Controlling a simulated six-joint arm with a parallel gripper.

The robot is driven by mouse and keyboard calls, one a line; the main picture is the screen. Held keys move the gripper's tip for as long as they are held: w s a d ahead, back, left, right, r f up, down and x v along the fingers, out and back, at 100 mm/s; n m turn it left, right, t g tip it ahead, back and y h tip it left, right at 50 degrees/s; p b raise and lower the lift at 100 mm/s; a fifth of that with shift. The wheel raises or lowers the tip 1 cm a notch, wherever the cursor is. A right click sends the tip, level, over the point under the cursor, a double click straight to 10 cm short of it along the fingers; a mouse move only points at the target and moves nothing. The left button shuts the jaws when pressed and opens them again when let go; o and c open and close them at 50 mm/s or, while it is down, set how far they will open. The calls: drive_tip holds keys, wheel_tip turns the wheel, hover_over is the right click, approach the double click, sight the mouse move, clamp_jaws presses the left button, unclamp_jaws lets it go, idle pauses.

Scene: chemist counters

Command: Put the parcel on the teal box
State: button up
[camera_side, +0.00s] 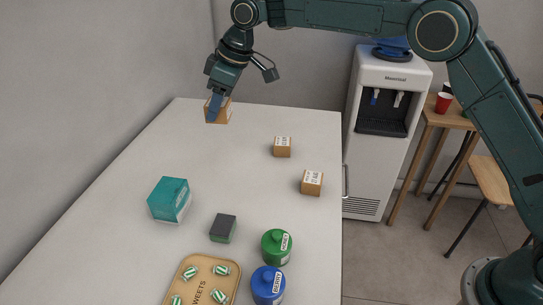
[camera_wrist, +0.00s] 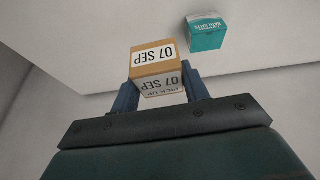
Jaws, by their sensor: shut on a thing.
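My gripper (camera_side: 216,106) is shut on a brown cardboard parcel (camera_side: 223,112) at the far left end of the counter in the side view. In the wrist view the parcel (camera_wrist: 152,57) sits between the two blue fingers of my gripper (camera_wrist: 160,92), with labels reading "07 SEP". The teal box (camera_side: 170,199) stands on the left part of the counter, nearer the side camera than the parcel. In the wrist view the teal box (camera_wrist: 206,33) is at the upper right, apart from the parcel. Its top looks clear.
Two small brown boxes (camera_side: 282,147) (camera_side: 312,182) stand on the counter's right side. A dark green block (camera_side: 223,228), a green bottle (camera_side: 276,246), a blue bottle (camera_side: 267,285) and a sweets tray (camera_side: 183,272) are at the near end. The counter's middle (camera_side: 220,170) is clear.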

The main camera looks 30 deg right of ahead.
drive_tip(key=shift+w+a+f, duration=0.1)
drive_tip(key=shift+a+f, duration=0.05)
drive_tip(key=shift+a, duration=0.3)
drive_tip(key=s+a+f+m+t+h, duration=0.1)
drive_tip(key=a+f+m, duration=0.1)
drive_tip(key=a, duration=0.5)
drive_tip(key=a+f+m+h, duration=0.1)
drive_tip(key=a+f+m, duration=0.15)
drive_tip(key=a, duration=0.35)
approach(162, 186)
drive_tip(key=shift+m, duration=0.45)
drive_tip(key=shift+x, duration=2.65)
drive_tip(key=shift+s+f, duration=0.1)
drive_tip(key=shift+f, duration=0.05)
drive_tip(key=o, duration=1)
drive_tip(key=shift+f, duration=0.1)
